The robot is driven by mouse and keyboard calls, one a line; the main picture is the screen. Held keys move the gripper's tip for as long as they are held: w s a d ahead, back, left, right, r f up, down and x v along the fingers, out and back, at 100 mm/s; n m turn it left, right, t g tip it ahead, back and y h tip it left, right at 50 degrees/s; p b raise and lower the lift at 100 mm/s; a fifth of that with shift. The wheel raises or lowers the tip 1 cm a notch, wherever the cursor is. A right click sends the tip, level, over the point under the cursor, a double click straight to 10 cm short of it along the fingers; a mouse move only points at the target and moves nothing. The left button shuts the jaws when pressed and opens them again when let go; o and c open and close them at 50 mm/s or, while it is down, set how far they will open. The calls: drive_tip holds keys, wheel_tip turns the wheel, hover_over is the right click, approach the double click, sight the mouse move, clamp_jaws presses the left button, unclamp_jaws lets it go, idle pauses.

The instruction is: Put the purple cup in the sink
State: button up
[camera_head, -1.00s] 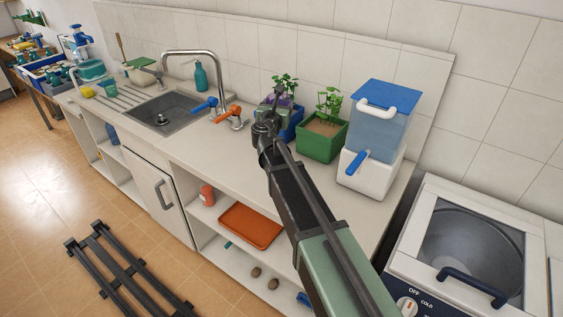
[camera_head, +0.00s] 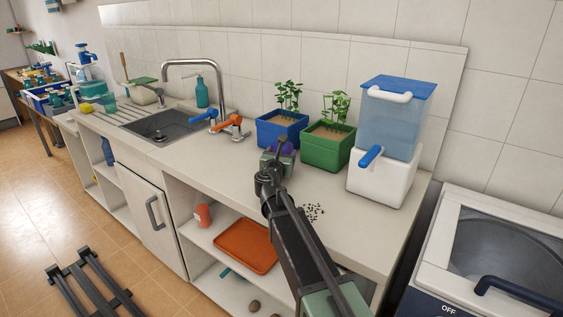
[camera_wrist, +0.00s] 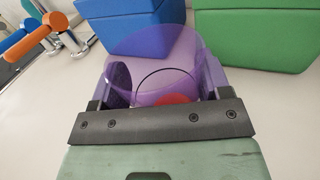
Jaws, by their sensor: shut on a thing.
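The purple cup (camera_wrist: 165,62) is see-through and sits between my gripper's fingers in the wrist view, close to the camera. My gripper (camera_head: 280,158) is shut on it, above the counter in front of the blue planter. In the head view only a little of the purple cup (camera_head: 287,147) shows behind the wrist. Whether it touches the counter cannot be told. The sink (camera_head: 158,125) is a grey basin set in the counter to the left, with a tall curved faucet (camera_head: 193,66) behind it. The basin looks empty apart from its drain.
A blue planter (camera_head: 279,134) and a green planter (camera_head: 326,150) stand just behind my gripper. Blue and orange tap handles (camera_head: 229,121) stand between the cup and the sink. A blue and white water dispenser (camera_head: 381,185) is at right. Dark crumbs (camera_head: 314,212) lie on the counter.

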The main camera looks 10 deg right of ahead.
drive_tip(key=shift+f, duration=0.1)
drive_tip(key=o, duration=0.9)
drive_tip(key=shift+s+a+r, duration=0.1)
drive_tip(key=shift+s+r, duration=0.1)
drive_tip(key=shift+s, duration=0.05)
drive_tip(key=shift+o, duration=0.4)
drive_tip(key=v, duration=1.1)
drive_tip(key=shift+s+a, duration=0.1)
drive_tip(key=shift+s, duration=0.15)
